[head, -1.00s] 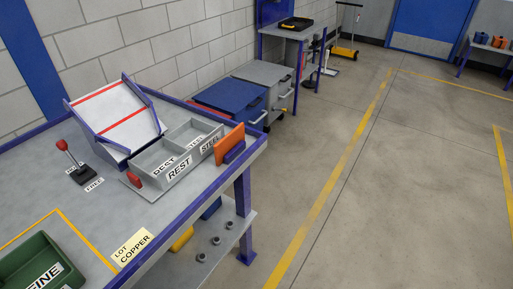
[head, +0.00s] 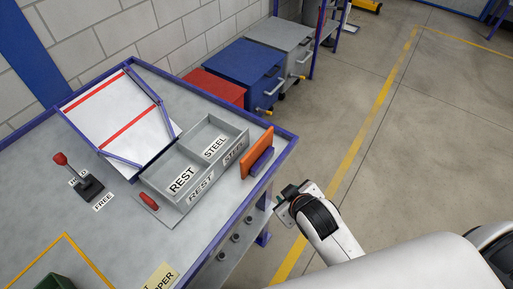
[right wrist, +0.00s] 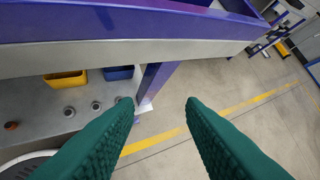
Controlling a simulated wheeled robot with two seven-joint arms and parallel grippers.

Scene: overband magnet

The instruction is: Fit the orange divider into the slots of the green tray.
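The orange divider (head: 257,153) stands upright in a purple holder (head: 262,162) near the right edge of the workbench. The green tray (head: 55,283) shows only as a small piece at the bottom left of the head view; its slots are out of sight. My right gripper (head: 284,203) is beyond the bench's right edge, apart from the divider and nearer the camera. In the right wrist view its two green ribbed fingers (right wrist: 160,105) are wide apart with nothing between them. My left gripper is not in view.
A grey two-part bin (head: 188,200) marked REST and STEEL stands left of the divider. Behind it is a white sloped chute (head: 122,115); a red-knobbed lever (head: 80,178) is at left. The bench's purple edge (right wrist: 150,22) crosses the wrist view; yellow and blue bins sit on the lower shelf.

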